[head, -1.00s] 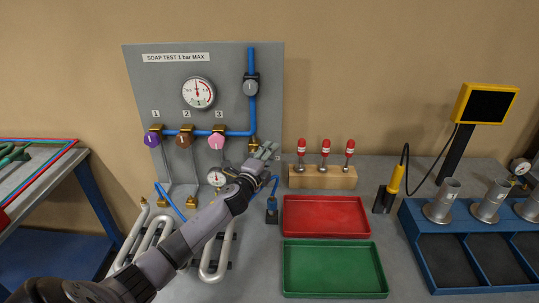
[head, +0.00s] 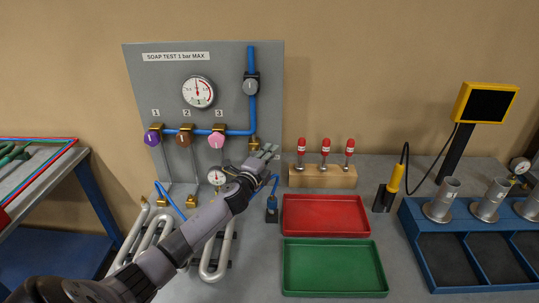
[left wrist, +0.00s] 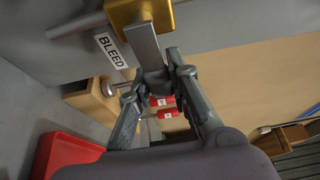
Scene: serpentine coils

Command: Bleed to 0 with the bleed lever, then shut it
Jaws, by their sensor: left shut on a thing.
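The bleed lever (left wrist: 143,42) is a flat grey bar coming from a brass valve (left wrist: 138,12) next to a BLEED label (left wrist: 110,50) in the left wrist view. My left gripper (left wrist: 156,76) is shut on the lever's end. In the head view my left gripper (head: 266,152) is just below the brass bleed fitting (head: 254,144) at the panel's lower right, and its fingers hide the lever. The large round gauge (head: 198,92) has its needle pointing roughly up; I cannot read its value. My right gripper is not in view.
A small gauge (head: 216,177) sits beside my left wrist. Purple (head: 152,139), brown (head: 184,139) and pink (head: 216,140) knobs are on the panel (head: 225,75). A wooden block (head: 322,177) with red-topped tools, a red tray (head: 326,216) and a green tray (head: 335,268) stand to the right.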

